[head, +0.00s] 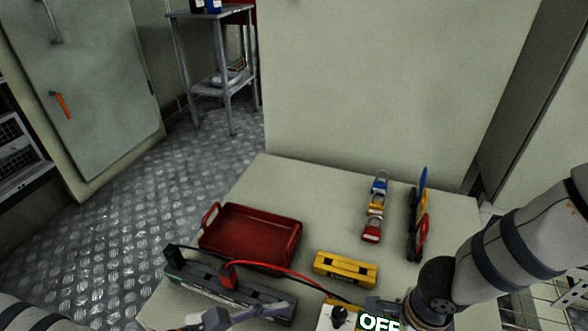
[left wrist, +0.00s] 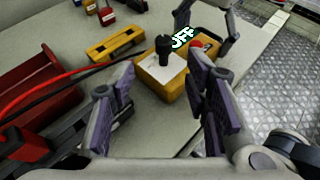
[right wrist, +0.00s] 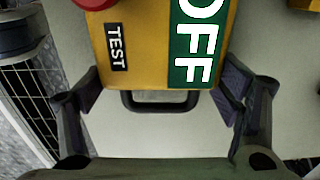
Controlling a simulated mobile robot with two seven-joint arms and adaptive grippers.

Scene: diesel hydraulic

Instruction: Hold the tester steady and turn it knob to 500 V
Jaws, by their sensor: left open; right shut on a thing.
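The yellow tester (head: 325,318) is at the near edge of the table, partly cut off in the head view. Its white dial face (left wrist: 160,68) carries a black knob (left wrist: 163,48). Its display (right wrist: 196,45) reads OFF, beside a TEST label (right wrist: 115,47) and a black handle (right wrist: 160,103). My right gripper (right wrist: 160,90) is shut on the tester's handle end, one finger at each side. My left gripper (left wrist: 160,80) is open, its fingers spread before the knob and apart from it. The knob's pointer setting is too small to read.
A red lead (head: 285,270) crosses the table from a grey case (head: 230,297). The table's middle rear is clear.

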